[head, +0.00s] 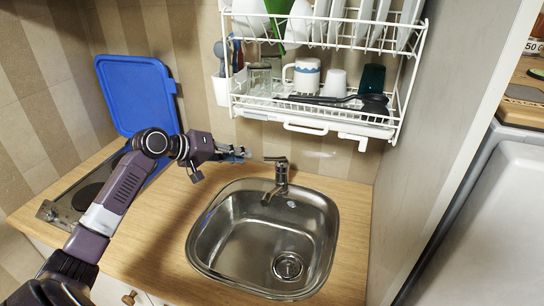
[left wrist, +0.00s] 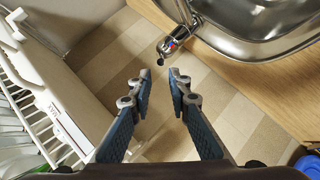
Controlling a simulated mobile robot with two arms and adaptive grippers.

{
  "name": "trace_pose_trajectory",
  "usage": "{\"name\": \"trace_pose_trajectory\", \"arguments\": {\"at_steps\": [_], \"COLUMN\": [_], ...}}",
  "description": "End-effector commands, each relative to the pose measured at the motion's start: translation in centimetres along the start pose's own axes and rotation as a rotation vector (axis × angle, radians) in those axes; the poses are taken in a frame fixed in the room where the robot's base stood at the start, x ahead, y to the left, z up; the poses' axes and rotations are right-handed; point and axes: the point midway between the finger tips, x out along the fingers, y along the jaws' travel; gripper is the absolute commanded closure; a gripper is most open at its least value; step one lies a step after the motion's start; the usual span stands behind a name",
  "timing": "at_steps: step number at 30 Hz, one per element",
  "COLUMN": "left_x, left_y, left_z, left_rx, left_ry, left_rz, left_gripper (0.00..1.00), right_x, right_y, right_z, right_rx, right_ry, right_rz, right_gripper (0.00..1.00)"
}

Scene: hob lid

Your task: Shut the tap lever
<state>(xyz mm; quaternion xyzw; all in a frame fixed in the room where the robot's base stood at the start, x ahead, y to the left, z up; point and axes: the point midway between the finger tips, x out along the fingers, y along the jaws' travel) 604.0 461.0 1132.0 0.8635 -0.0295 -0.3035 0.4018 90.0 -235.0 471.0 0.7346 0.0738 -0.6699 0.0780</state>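The metal tap (head: 281,180) stands at the back edge of the sink, with its spout over the basin. Its lever (head: 276,160) is on top and points left, towards my left gripper. My left gripper (head: 222,163) is left of the tap, above the worktop and apart from the lever. In the left wrist view the two blue-padded fingers (left wrist: 160,76) are apart with nothing between them. There the tap (left wrist: 180,36) with a red and blue mark shows just beyond the fingertips, slightly right. I cannot make out any running water. My right gripper is not in view.
The steel sink (head: 205,232) is empty, set in the wooden worktop (head: 160,245). A white dish rack (head: 310,122) with cups and utensils hangs above the tap. A blue hob lid (head: 135,90) stands raised behind the hob (head: 52,215) at left.

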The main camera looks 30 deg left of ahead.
Motion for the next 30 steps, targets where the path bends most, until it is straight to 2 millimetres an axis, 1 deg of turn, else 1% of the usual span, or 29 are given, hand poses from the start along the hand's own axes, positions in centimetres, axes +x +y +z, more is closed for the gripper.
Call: {"name": "trace_pose_trajectory", "arguments": {"at_steps": [1,2,3,4,9,13,16,20,23,30], "left_x": [0.0,0.0,0.0,0.0,-0.5,-0.9,-1.1,-0.2,1.2,5.6], "left_y": [0.7,1.0,1.6,2.0,3.7,4.3,4.4,4.3,4.2,3.2], "left_z": [-0.2,-0.2,-0.4,-0.4,-1.0,-1.4,-1.6,-1.6,-1.6,-1.5], "left_rx": [0.069,0.127,0.224,0.306,0.772,1.016,1.107,1.127,1.126,1.122], "left_ry": [-0.004,-0.011,-0.02,-0.03,-0.09,-0.131,-0.148,-0.156,-0.156,-0.155], "left_rz": [-0.005,-0.012,-0.025,-0.036,-0.107,-0.147,-0.163,-0.165,-0.162,-0.163], "left_gripper": [0.91,0.94,0.98,1.0,1.0,1.0,1.0,1.0,1.0,1.0], "right_x": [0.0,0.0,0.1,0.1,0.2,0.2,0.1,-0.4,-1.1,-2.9], "right_y": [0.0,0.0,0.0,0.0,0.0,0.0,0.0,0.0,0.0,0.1], "right_z": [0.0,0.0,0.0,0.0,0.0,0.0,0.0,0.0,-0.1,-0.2], "right_rx": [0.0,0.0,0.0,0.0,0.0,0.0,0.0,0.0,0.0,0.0], "right_ry": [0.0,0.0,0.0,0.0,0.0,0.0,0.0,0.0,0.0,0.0], "right_rz": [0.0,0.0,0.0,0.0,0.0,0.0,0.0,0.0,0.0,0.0], "right_gripper": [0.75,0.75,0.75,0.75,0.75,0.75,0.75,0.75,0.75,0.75]}}
